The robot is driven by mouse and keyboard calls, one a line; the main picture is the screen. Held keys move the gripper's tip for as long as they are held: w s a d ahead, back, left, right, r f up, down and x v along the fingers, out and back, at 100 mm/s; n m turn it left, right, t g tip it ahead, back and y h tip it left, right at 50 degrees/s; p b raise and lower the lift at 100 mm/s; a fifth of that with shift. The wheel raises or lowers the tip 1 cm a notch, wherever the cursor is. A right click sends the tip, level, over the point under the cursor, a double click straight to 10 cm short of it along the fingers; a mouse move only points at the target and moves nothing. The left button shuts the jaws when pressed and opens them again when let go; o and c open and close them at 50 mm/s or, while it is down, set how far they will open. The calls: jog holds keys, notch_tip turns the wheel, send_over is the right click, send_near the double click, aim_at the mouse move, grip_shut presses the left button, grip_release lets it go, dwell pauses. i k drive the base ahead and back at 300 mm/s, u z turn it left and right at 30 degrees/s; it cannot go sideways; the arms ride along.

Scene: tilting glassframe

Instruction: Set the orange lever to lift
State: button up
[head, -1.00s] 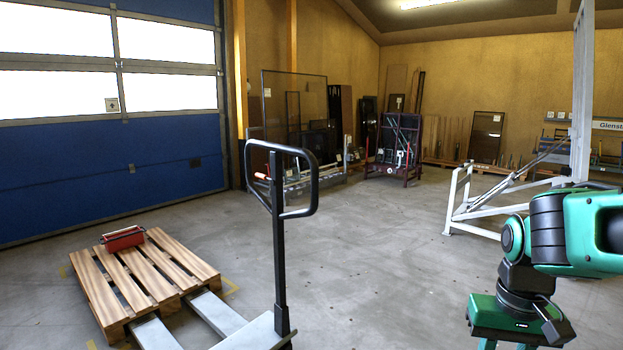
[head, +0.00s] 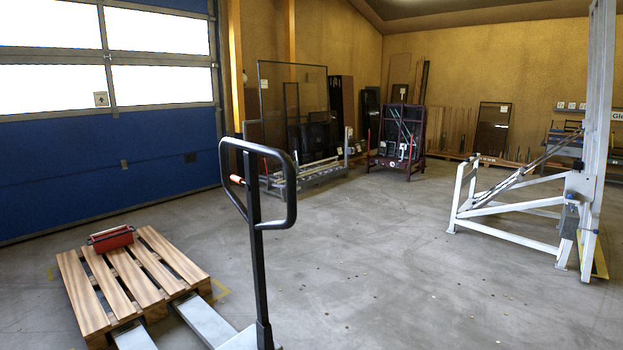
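The orange lever (head: 237,180) is a small orange-red piece on the left inner side of the black loop handle (head: 292,196) of a pallet jack. The handle stands upright on a black shaft (head: 260,275) in the lower middle of the head view. The lever's exact setting is too small to tell. My gripper is not in view, so its place relative to the lever is not shown.
The jack's grey forks (head: 205,320) run under a wooden pallet (head: 165,262) bearing a red toolbox (head: 111,238). A white metal frame (head: 510,228) stands at right. Glass racks line the back wall. The middle floor is clear.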

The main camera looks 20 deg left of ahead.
aim_at(236, 179)
jog(key=z, duration=0.95)
jog(key=i, duration=3.3)
jog(key=u, duration=3.75)
